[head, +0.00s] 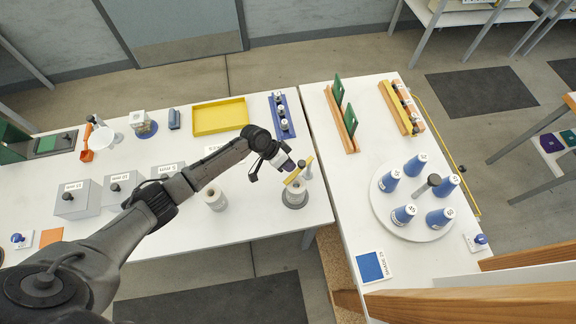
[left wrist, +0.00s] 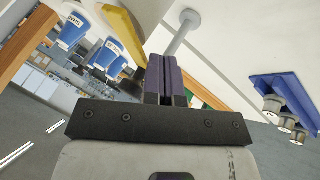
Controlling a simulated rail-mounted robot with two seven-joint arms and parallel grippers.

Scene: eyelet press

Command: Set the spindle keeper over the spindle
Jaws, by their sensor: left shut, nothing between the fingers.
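A yellow bar (head: 298,171), which looks like the spindle keeper, slants above a white roll (head: 296,188) on a round grey base (head: 295,201). The bar also shows in the left wrist view (left wrist: 124,32). A pale grey post with a flat cap (head: 308,166) stands beside the bar; the wrist view shows it too (left wrist: 181,33). I cannot tell which part is the spindle, or whether the bar sits over it. My left gripper (head: 289,166), with purple fingers (left wrist: 164,72), is shut and empty close beside the bar. Contact is unclear. My right gripper is not in view.
Another white roll (head: 214,198) stands left of the base. A blue rack (head: 281,116) and a yellow tray (head: 220,117) lie behind. On the right table, a round white turntable (head: 399,222) holds several blue cones. A narrow gap parts the tables.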

